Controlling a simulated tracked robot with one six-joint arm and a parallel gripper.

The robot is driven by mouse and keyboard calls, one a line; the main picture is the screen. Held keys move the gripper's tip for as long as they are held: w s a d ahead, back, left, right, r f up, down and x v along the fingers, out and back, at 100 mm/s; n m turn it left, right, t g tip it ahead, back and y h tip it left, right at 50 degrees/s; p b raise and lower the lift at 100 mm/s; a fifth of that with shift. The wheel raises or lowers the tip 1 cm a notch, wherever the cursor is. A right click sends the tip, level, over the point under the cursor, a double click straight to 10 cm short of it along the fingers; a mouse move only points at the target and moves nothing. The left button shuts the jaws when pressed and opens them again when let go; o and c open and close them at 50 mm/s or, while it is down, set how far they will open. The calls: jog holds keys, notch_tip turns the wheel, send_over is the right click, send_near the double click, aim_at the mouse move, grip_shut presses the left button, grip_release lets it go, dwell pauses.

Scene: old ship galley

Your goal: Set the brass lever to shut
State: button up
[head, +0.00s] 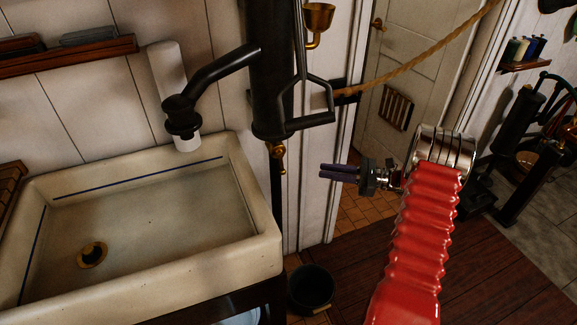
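A small brass lever (278,155) sits on a brass fitting low on the black upright pump body (271,80), just right of the sink. It is small in the head view, and I cannot tell its exact setting. My gripper (322,171) is to the right of the lever and a little lower in the picture, with its dark fingers pointing left. It appears apart from the lever. The two fingers lie close together with nothing visible between them; whether they are fully shut is unclear.
A pale sink (262,225) with a brass drain fills the left. A black spout (215,75) reaches over it. A dark bucket (311,288) stands on the floor. A rope (420,60) crosses before the door (410,65). A brass cup (318,18) is above the lever.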

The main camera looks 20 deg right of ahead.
aim_at(281, 163)
jog(key=shift+a, duration=0.1)
jog(key=x, duration=1.3)
jog(key=shift+w+a, duration=0.25)
jog(key=shift+a, duration=0.05)
jog(key=shift+c, duration=0.5)
grip_shut()
jog(key=shift+d, duration=0.15)
